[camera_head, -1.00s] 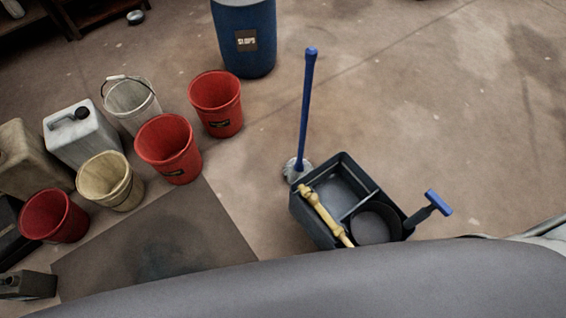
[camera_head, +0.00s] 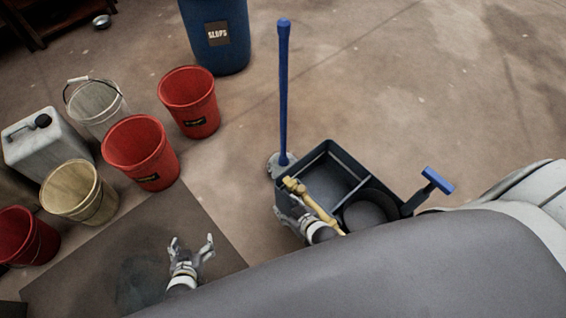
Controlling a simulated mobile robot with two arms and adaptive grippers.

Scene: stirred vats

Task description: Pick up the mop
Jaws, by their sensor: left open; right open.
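The mop (camera_head: 283,95) stands nearly upright, with a long blue handle. Its grey head is at the floor beside the far left corner of a dark divided bucket (camera_head: 345,154). My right gripper (camera_head: 287,206) is open at the bucket's near left side, below the mop head in the picture and apart from the handle. Part of it is hard to make out against the bucket. My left gripper (camera_head: 192,246) is open and empty over the dark mat, left of the bucket.
A yellow stick-like thing (camera_head: 318,208) lies across the bucket, close to my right gripper. The bucket has a blue-ended handle (camera_head: 437,180). Red buckets (camera_head: 190,102), a pale jerrycan (camera_head: 47,145) and a blue barrel (camera_head: 216,38) stand leftward. Floor on the right is clear.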

